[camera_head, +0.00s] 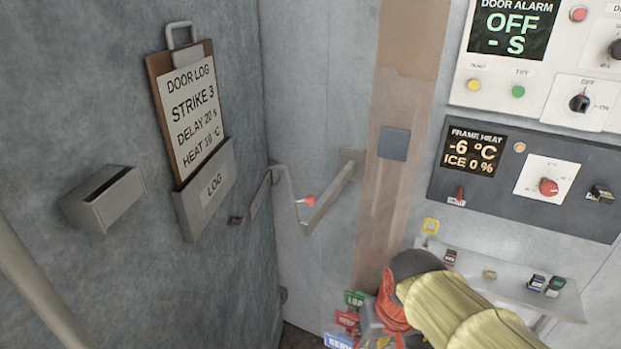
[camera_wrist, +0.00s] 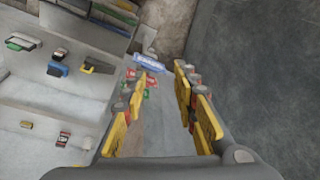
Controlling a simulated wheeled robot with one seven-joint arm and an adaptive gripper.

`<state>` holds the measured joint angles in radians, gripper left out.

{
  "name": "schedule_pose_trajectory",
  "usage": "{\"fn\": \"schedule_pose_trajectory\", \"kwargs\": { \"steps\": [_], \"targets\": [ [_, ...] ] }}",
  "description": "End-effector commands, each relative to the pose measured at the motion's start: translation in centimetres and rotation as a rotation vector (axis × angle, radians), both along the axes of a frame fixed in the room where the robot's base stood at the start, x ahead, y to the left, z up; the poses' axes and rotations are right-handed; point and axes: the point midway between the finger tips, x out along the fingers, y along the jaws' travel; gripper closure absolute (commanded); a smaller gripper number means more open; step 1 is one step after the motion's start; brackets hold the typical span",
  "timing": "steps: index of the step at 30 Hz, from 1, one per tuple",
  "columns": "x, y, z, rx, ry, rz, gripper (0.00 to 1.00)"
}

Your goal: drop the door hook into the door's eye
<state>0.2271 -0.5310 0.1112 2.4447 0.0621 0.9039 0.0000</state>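The door hook (camera_head: 291,197) is a thin grey rod with a red knob. Its lower end meets a grey arm (camera_head: 333,195) standing out from the wall, and its bent upper end is close to a flat grey bracket (camera_head: 260,193) on the door (camera_head: 70,260). The door's eye seems to be at that bracket, but it is too small to make out. I cannot tell whether the hook touches it. My gripper (camera_head: 383,312) is low and right of the hook, apart from it. In the wrist view my gripper (camera_wrist: 160,105) has its yellow-padded fingers spread, with nothing between them.
A log holder (camera_head: 205,190) with a clipboard and a grey door handle box (camera_head: 103,198) stand out from the door. Control panels (camera_head: 530,180) and a small shelf (camera_head: 520,285) are at right. Coloured tags (camera_head: 347,318) hang near my gripper. Space before the hook looks clear.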

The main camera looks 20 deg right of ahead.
Motion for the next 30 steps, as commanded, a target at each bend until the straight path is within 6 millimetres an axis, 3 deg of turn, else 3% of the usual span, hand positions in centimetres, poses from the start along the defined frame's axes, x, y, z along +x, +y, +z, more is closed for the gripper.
{"fn": "schedule_pose_trajectory", "kwargs": {
  "steps": [1,8,14,19,24,26,30],
  "targets": [
    [0.1,-0.3,1.0,0.046,0.054,-0.053,0.67],
    [1.1,0.7,1.5,0.347,0.268,-0.36,0.62],
    [4.2,2.7,3.3,0.72,0.448,-0.727,0.62],
    [10.3,3.0,5.9,1.133,0.576,-1.095,0.62],
    [17.6,0.7,8.0,1.536,0.632,-1.366,0.62],
    [19.9,-0.2,8.8,1.655,0.635,-1.413,0.62],
    [23.8,-2.6,12.5,1.865,0.612,-1.449,0.62]
  ]
}}
